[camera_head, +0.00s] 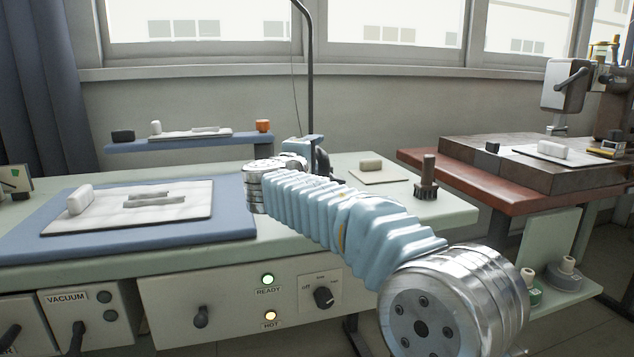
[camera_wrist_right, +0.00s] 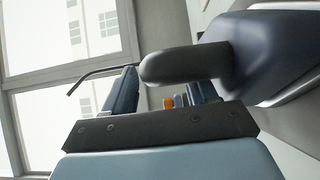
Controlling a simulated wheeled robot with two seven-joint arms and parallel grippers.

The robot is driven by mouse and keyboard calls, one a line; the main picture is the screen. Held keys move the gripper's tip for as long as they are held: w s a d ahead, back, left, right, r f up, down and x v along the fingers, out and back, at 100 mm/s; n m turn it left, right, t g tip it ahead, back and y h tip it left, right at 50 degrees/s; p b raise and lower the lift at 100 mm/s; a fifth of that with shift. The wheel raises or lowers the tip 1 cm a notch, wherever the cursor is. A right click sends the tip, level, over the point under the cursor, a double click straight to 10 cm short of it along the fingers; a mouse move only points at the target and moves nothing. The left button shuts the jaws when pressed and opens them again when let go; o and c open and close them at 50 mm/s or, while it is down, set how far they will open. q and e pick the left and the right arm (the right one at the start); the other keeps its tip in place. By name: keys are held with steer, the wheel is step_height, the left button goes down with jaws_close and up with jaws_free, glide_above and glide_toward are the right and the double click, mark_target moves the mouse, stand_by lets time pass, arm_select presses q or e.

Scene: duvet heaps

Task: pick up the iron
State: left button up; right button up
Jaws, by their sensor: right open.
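The iron (camera_head: 322,163) shows only in part in the head view, as a dark shape on the pale green table, mostly hidden behind my right arm. In the right wrist view its dark rounded handle (camera_wrist_right: 185,65) and blue-grey body (camera_wrist_right: 275,50) are large and close, at the upper right. My right gripper (camera_wrist_right: 160,90) is open, its two fingers apart. The handle lies across the view just above the right finger and reaches over the gap towards the left finger. I cannot tell whether they touch. My left gripper is not in view.
A blue pad (camera_head: 215,226) with a white board lies at the left of the table. A lamp-like pole (camera_head: 309,80) rises behind my gripper. A red-brown bench (camera_head: 480,188) stands farther right.

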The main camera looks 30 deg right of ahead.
steer(key=shift+x, duration=0.9)
jaws_close()
stand_by(0.6)
steer(key=shift+r, duration=0.1)
